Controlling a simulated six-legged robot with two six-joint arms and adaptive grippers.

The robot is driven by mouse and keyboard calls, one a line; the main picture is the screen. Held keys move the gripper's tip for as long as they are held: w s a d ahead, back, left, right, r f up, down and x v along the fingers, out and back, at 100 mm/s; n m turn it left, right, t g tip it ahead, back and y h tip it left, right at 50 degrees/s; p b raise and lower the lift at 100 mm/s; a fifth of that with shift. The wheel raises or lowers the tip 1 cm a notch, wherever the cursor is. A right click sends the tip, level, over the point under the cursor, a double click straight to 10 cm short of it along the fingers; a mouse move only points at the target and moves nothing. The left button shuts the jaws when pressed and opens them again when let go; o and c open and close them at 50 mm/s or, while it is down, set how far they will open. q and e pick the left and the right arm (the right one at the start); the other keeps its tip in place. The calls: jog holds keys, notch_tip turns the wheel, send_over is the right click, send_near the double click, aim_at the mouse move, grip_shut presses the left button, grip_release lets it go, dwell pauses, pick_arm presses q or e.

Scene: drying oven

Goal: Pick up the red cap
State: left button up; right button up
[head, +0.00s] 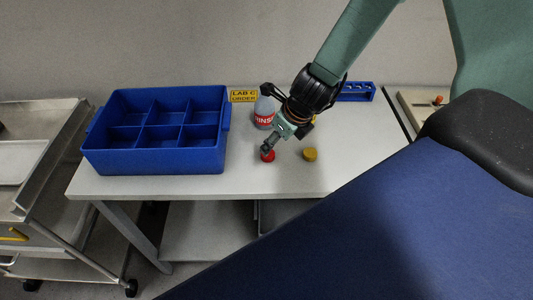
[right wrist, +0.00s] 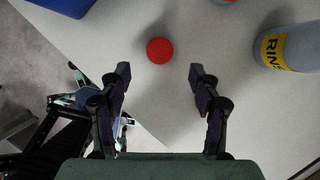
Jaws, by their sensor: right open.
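The red cap (head: 268,157) lies on the white table, just below my right gripper (head: 268,148) in the head view, which partly covers it. In the right wrist view the round red cap (right wrist: 159,50) lies ahead of the fingertips, about midway between them. My right gripper (right wrist: 160,73) is open and empty, with its fingers apart and not touching the cap.
A blue divided crate (head: 155,163) stands left on the table. A bottle with a red label (head: 264,120) stands behind the gripper. A yellow cap (head: 310,155) lies to the right. A blue rack (head: 357,97) sits at the back. A yellow-labelled bottle (right wrist: 295,48) shows in the wrist view.

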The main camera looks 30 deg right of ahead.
aim_at(269, 155)
jog(key=shift+a+f+b, duration=0.25)
jog(key=shift+f+b, duration=0.15)
jog(key=shift+f, duration=0.2)
jog(key=shift+w+a+f, duration=0.1)
jog(key=shift+w+f, duration=0.05)
jog(key=shift+f, duration=0.1)
jog(key=b+x, duration=0.1)
jog(key=x, duration=0.1)
jog(key=b+x, duration=0.2)
jog(key=shift+d, duration=0.4)
jog(key=shift+w+a+f+b, duration=0.15)
jog(key=shift+f+b, duration=0.1)
jog(key=shift+b, duration=0.25)
jog(key=shift+a+r, duration=0.1)
jog(key=shift+a, duration=0.05)
jog(key=shift+w+d, duration=0.1)
jog(key=shift+d, duration=0.1)
jog(key=shift+c, duration=1.2)
jog(key=shift+a, duration=0.15)
jog(key=c, duration=0.5)
